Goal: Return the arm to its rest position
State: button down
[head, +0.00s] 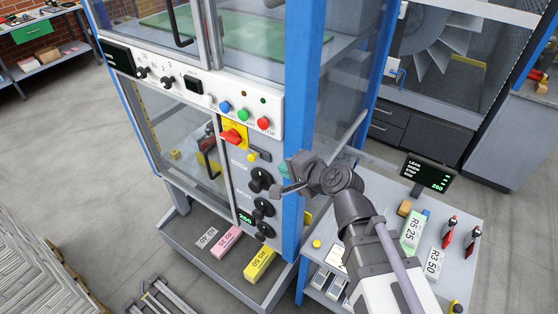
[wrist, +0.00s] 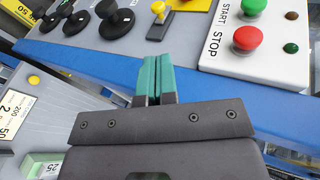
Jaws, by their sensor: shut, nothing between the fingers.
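My gripper (head: 280,180) is in front of the blue corner post of the stacker machine, close to its control panel. In the wrist view my gripper (wrist: 153,60) shows two green fingertips pressed together with nothing between them. The fingertips point toward the panel edge near a yellow switch (wrist: 160,27). I cannot tell from the views whether they touch anything. My arm reaches up from the lower right of the head view.
The panel carries black knobs (head: 260,181), a red rotary switch (head: 234,135) and a red button (head: 264,123). A side table (head: 465,215) holds labelled boxes, red-handled tools and a small screen (head: 427,173). Labelled blocks lie on the machine's lower ledge (head: 190,240).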

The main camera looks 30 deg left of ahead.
jog(key=shift+a, duration=0.1)
dwell(0.3)
jog(key=d+f+n+g+h+b, duration=0.3)
jog(key=d+f+n+h+b, duration=0.4)
jog(key=d+f, duration=0.8)
jog(key=w+d+f+m+h+b, duration=0.1)
jog(key=d+f+b, duration=0.1)
jog(key=d, duration=0.8)
jog(key=w+d+f+m+h+b, duration=0.1)
jog(key=d+f+h+b, duration=0.1)
jog(key=d, duration=0.7)
jog(key=w+d+f+m+h+b, duration=0.1)
jog(key=d+f, duration=0.4)
jog(key=d, duration=0.5)
jog(key=m+h+b, duration=0.1)
jog(key=b, duration=0.1)
jog(key=shift+w+d+f+b, duration=0.2)
jog(key=shift+w+d+b, duration=0.15)
jog(key=shift+w+b, duration=0.05)
